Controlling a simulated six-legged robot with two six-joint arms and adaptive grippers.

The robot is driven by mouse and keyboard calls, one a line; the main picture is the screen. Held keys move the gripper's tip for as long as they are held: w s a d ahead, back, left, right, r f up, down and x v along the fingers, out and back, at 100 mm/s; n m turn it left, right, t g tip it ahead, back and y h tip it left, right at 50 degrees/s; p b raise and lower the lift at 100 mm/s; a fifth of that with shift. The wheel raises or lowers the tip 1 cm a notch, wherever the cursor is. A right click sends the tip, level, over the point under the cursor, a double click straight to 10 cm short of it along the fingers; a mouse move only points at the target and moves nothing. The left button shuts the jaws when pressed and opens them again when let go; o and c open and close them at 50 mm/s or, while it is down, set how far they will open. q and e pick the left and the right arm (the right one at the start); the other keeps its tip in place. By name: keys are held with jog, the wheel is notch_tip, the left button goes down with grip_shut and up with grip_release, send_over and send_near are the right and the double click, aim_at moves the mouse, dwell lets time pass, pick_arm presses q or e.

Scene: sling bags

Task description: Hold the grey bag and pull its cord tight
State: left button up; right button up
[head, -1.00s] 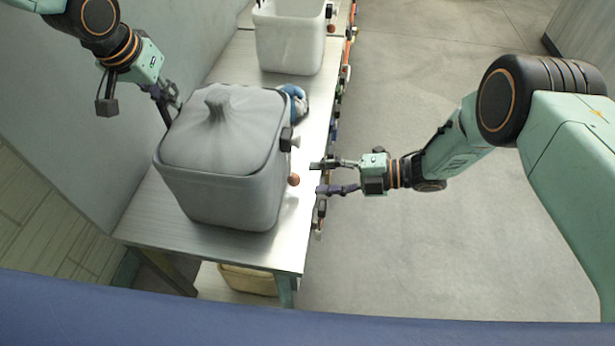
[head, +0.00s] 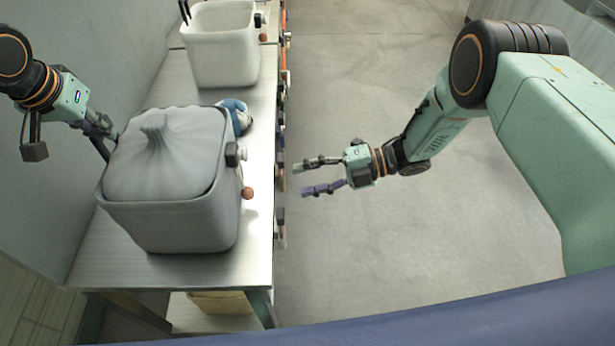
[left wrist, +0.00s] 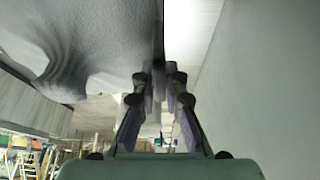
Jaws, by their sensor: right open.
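The grey bag (head: 170,205) stands upright on the bench, its top gathered to a puckered knot. On its right side are a dark cord stopper (head: 232,154) with a pale end and, lower down, a brown ball (head: 247,193). My left gripper (head: 108,138) is at the bag's left rim. In the left wrist view its fingers (left wrist: 160,85) lie on both sides of the bag's edge and appear shut on it; the exact contact is partly hidden. My right gripper (head: 298,177) is open and empty, right of the bag, beyond the bench edge, apart from the stopper and ball.
The bench (head: 260,130) runs away along the wall. A whitish bag (head: 222,60) stands farther back, and a blue-and-white item (head: 238,115) lies behind the grey bag. A yellowish thing (head: 220,302) is below the bench. The floor to the right is open.

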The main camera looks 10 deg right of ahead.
pick_arm(q)
jog(key=o, duration=0.5)
jog(key=v, duration=1.2)
